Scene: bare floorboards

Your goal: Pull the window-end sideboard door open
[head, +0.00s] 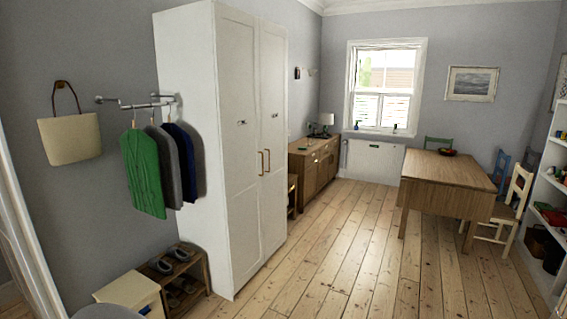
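The wooden sideboard (315,166) stands against the left wall in the far part of the room, just beyond the tall white wardrobe. Its window end lies near the back corner. Its doors look shut, but they are small and seen at a steep angle, so I cannot be sure. Neither of my grippers shows in the head view.
The white wardrobe (245,150) stands at the left, with a shoe rack (206,270) and hanging clothes before it. A wooden table (450,170) with chairs stands right of centre. White shelves (547,190) line the right edge. Bare floorboards (350,250) run clear between them.

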